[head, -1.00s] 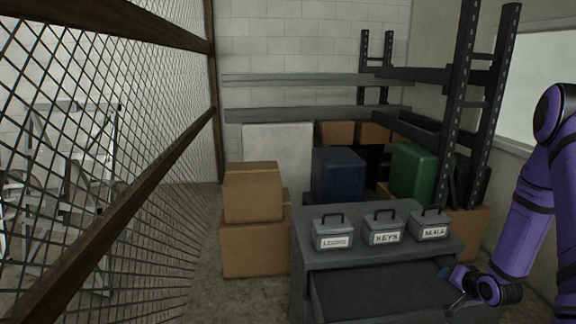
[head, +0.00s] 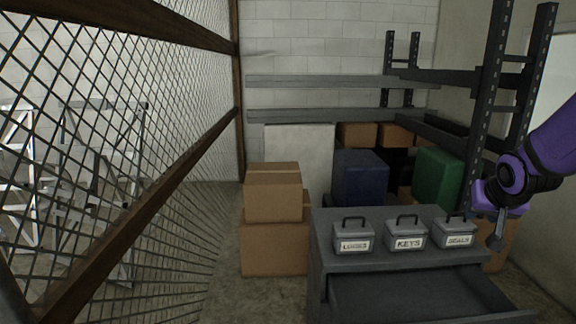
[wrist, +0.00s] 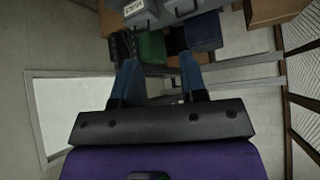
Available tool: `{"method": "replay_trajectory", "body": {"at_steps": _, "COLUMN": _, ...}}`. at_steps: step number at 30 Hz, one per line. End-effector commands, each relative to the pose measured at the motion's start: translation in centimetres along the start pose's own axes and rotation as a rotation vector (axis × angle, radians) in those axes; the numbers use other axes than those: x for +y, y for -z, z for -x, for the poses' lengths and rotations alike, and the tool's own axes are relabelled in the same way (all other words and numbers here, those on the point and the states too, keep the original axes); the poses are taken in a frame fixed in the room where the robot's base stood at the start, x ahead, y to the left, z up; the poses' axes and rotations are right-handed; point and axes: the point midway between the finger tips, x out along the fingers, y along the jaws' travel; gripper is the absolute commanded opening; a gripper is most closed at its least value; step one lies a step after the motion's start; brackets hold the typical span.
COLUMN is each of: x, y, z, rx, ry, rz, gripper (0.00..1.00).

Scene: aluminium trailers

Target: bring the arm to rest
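My purple arm (head: 550,150) is at the right edge of the head view, bent, with its wrist raised. My gripper (head: 497,238) hangs beside the right end of the grey cabinet (head: 325,262), near the box labelled SEALS (head: 459,238). In the wrist view my gripper (wrist: 160,72) shows two blue fingers spread apart with nothing between them. The cabinet's drawer (head: 420,298) stands open and its visible floor looks empty.
A KEYS box (head: 409,241) and another labelled box (head: 354,245) stand on the cabinet. Cartons (head: 272,248) are stacked to its left. Mesh fencing (head: 150,130) runs along the left. A dark rack upright (head: 492,90) stands behind my arm. A strip of floor left of the cartons is clear.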

Motion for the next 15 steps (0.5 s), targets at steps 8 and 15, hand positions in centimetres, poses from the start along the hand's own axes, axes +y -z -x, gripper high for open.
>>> {"method": "replay_trajectory", "body": {"at_steps": 8, "x": -2.4, "y": -2.3, "z": 9.3, "rx": -0.055, "ry": 0.008, "rz": 0.085, "gripper": 0.39}}
{"method": "replay_trajectory", "body": {"at_steps": 15, "x": -3.8, "y": -6.2, "z": 16.7, "rx": -0.118, "ry": 0.053, "rz": 0.162, "gripper": 0.39}}
